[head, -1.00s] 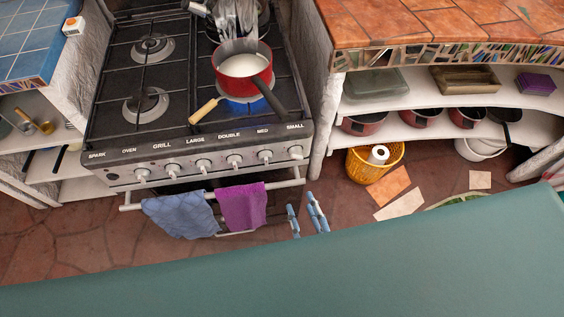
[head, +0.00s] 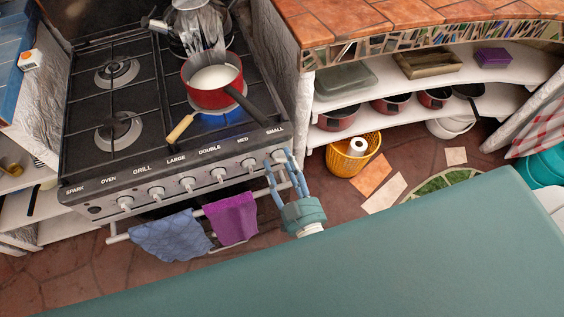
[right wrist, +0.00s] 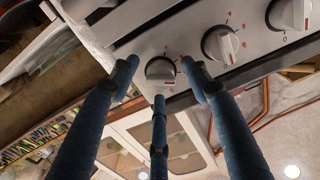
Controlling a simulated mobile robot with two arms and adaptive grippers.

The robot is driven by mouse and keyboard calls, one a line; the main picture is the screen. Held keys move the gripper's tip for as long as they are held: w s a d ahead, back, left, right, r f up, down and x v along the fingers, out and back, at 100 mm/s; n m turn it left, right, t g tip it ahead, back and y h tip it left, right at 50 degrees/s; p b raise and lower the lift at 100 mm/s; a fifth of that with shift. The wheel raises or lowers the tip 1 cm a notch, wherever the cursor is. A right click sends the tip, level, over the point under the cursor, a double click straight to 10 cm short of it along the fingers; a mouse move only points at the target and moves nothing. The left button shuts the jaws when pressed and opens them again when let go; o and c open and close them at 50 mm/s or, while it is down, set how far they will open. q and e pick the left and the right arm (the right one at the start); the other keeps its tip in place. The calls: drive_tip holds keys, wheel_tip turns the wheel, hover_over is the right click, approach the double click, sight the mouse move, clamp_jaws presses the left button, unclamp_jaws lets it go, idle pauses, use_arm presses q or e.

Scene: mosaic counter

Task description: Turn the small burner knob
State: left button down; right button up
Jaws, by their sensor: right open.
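The small burner knob (head: 278,156) is the rightmost white knob on the stove's front panel, below the label SMALL. In the right wrist view the knob in front of my fingers (right wrist: 160,72) is white with a raised grip bar. My right gripper (head: 279,164) is open, with its blue fingers pointing at this knob. In the right wrist view, the fingertips (right wrist: 159,75) spread to its left, right and below. I cannot tell whether any finger touches it. My left gripper is not in view.
The MED knob (head: 248,163) sits just left of the small knob. A red pan (head: 204,98) of white liquid stands on a burner with a blue glow. A blue towel (head: 168,236) and a purple towel (head: 232,219) hang on the rail below. A yellow basket (head: 343,163) stands right.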

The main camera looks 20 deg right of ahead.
drive_tip(key=shift+w, duration=0.2)
drive_tip(key=shift+c, duration=0.4)
drive_tip(key=c, duration=1)
drive_tip(key=shift+c, duration=0.2)
drive_tip(key=shift+m, duration=0.3)
drive_tip(key=m, duration=0.5)
drive_tip(key=shift+s+f+p, duration=0.1)
drive_tip(key=shift+f+p, duration=0.05)
drive_tip(key=shift+p, duration=0.2)
drive_tip(key=m, duration=0.6)
drive_tip(key=shift+a, duration=0.15)
drive_tip(key=shift+s+m, duration=0.1)
drive_tip(key=shift+m, duration=0.2)
